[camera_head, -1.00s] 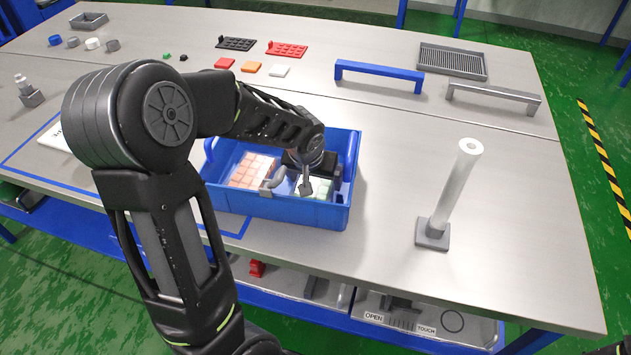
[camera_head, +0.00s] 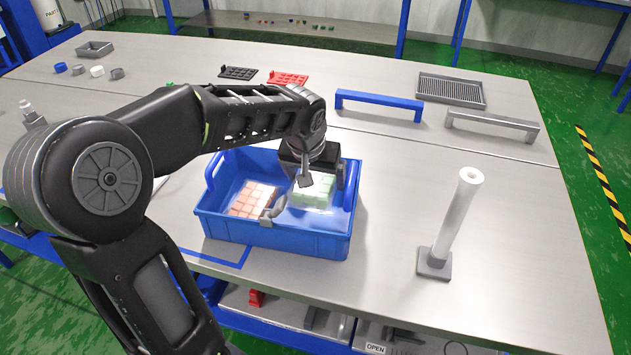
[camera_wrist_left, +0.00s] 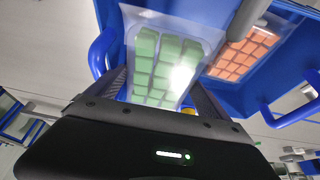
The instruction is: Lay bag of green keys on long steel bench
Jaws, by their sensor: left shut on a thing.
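The bag of green keys (camera_head: 312,196) is a clear pouch with pale green square keys. My left gripper (camera_head: 304,183) is shut on the bag's edge and holds it over the right half of the blue bin (camera_head: 290,240). In the left wrist view the bag (camera_wrist_left: 160,62) hangs out between the fingers (camera_wrist_left: 165,95), above or just inside the bin; its exact height is hard to tell. The long steel bench (camera_head: 395,220) carries the bin and has bare surface to the bin's right. My right gripper is not in view.
A bag of orange keys (camera_head: 252,199) lies in the bin's left half. A white tube on a grey base (camera_head: 457,215) stands upright to the right. A blue handle (camera_head: 378,97) and a grey handle (camera_head: 492,117) stand behind. Bench between bin and tube is clear.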

